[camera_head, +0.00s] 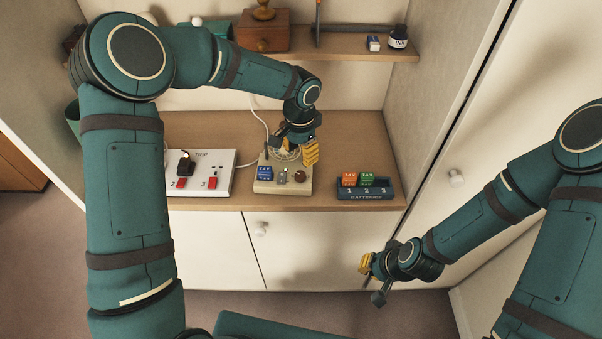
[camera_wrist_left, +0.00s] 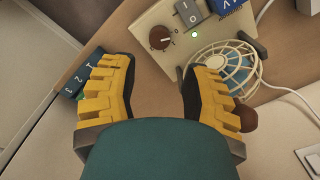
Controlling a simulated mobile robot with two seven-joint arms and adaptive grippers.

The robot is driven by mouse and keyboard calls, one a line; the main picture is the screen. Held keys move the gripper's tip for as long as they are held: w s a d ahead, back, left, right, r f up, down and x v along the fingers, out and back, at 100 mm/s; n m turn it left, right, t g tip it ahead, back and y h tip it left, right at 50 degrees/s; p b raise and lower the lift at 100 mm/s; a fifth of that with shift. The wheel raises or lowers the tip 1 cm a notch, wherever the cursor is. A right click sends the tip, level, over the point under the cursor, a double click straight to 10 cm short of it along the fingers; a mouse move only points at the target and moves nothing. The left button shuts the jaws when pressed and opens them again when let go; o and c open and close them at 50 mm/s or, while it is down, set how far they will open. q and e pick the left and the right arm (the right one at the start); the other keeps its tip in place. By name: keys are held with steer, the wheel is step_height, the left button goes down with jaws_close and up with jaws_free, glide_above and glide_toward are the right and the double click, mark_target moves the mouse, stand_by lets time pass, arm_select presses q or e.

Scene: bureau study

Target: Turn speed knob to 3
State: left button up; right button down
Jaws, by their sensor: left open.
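A beige fan unit (camera_head: 283,187) stands on the desk. Its brown speed knob (camera_head: 300,176) also shows in the left wrist view (camera_wrist_left: 162,37), with a small pale mark on its face. I cannot read any numbers around it. Beside the knob are a lit green lamp (camera_wrist_left: 195,33), a grey I/O switch (camera_wrist_left: 188,12) and a blue battery (camera_head: 265,173). The round fan cage (camera_wrist_left: 225,68) is partly hidden by a finger. My left gripper (camera_wrist_left: 156,88) is open and empty, its fingers apart, above the unit. My right gripper (camera_head: 370,278) hangs low in front of the cabinet; its opening is unclear.
A white power strip (camera_head: 206,184) with a black plug and red switches lies left of the unit. A dark battery tray (camera_head: 365,193) with orange and green batteries stands right. A shelf (camera_head: 345,48) holds a wooden box and an ink bottle. A white cable runs behind the fan.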

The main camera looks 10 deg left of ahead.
mark_target(300, 174)
arm_select(q)
step_height(300, 174, down, 9)
steer(key=shift+f, duration=0.15)
stand_by(0.4)
jaws_close()
